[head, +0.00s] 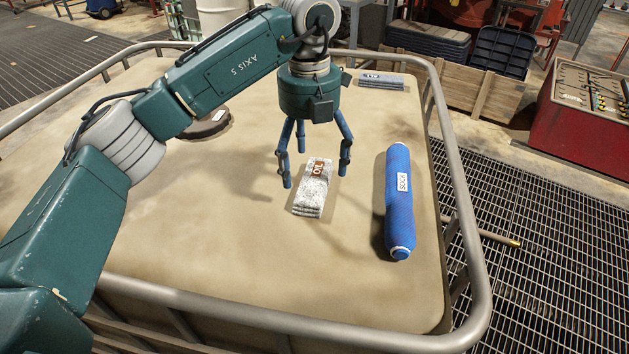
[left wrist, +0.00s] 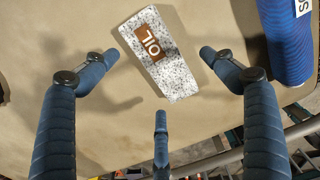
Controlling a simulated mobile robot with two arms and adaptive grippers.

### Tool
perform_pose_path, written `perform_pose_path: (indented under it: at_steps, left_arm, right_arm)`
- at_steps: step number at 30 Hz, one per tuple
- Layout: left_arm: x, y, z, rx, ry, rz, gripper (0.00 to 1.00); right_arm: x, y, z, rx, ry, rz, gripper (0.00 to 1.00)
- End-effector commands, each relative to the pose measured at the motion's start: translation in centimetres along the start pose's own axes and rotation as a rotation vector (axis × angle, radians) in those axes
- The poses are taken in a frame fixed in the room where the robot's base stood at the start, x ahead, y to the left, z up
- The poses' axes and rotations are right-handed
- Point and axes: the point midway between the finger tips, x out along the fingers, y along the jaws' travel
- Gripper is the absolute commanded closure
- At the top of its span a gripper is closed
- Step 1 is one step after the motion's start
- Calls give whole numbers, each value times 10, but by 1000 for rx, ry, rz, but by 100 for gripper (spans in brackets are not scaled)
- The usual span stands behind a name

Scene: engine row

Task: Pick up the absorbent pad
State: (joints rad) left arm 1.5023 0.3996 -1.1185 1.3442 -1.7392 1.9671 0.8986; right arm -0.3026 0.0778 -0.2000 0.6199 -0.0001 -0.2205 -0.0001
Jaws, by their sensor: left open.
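The absorbent pad (head: 313,188) is a folded grey-white speckled stack with a brown OIL label, lying on the tan tabletop. My left gripper (head: 314,170) is above and just behind it in the head view, its blue fingers spread and empty. In the left wrist view the pad (left wrist: 160,55) lies beyond the open fingertips (left wrist: 165,75), apart from them, with its label facing up. A second folded grey pad (head: 382,80) with a dark label lies at the far edge of the table. My right gripper is in neither view.
A blue SOCK roll (head: 399,205) lies right of the pad; it also shows in the left wrist view (left wrist: 285,40). A dark round object (head: 207,122) sits behind my left arm. A metal rail (head: 470,215) runs around the table (head: 250,265). The tabletop in front is clear.

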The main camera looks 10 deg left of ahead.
Motion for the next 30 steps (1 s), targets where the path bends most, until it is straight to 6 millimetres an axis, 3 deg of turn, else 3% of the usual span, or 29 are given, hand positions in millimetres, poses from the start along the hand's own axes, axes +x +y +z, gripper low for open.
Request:
perform_pose_path:
  at_steps: [4,9,17,24,30]
  left_arm:
    - [19,5,0,-1,7,1,16]
    - [40,5,1,-1,3,1,16]
    - [44,5,1,0,1,1,16]
    - [44,5,1,0,1,1,61]
    - [44,5,1,0,1,1,61]
  right_arm:
    - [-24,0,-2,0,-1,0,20]
    - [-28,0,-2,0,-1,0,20]
    - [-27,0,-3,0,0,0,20]
    - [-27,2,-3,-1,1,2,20]
    - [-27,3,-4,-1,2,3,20]
